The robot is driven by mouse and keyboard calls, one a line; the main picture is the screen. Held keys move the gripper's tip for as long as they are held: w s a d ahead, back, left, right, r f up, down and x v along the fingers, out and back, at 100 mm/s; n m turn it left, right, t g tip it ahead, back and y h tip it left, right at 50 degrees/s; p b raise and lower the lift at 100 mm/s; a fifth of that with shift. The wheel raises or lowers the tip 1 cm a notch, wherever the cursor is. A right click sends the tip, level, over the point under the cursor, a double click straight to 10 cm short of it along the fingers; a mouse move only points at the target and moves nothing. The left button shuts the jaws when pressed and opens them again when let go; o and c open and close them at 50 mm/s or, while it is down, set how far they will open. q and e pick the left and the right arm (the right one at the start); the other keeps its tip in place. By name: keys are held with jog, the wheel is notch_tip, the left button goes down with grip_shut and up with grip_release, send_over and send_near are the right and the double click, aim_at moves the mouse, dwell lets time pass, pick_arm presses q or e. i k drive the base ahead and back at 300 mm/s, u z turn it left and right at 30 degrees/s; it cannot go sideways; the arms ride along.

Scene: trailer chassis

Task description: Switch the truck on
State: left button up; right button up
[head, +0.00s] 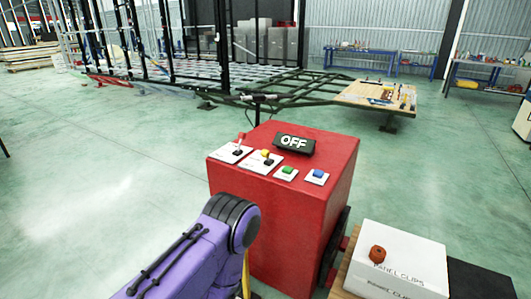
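A red control box (310,215) stands in the middle of the head view. A black sign (295,144) on its top reads OFF. Along the front of its top are a red-knobbed lever (239,144), a yellow-knobbed lever (266,157), a green button (287,171) and a blue button (318,174), each on a white plate. My purple left arm comes in from the bottom left, its black-banded joint in front of the box's lower left side. Neither of my grippers shows.
A white box (397,255) labelled PANEL CLIPS stands at the lower right, with an orange-brown item (377,254) on it. Behind the red box is a dark trailer chassis frame (285,92) with a wooden board (375,96). The green floor at left is clear.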

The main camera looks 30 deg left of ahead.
aim_at(266, 154)
jog(key=k, duration=0.6)
jog(key=u, duration=0.35)
jog(key=i, duration=1.45)
jog(key=z, duration=0.2)
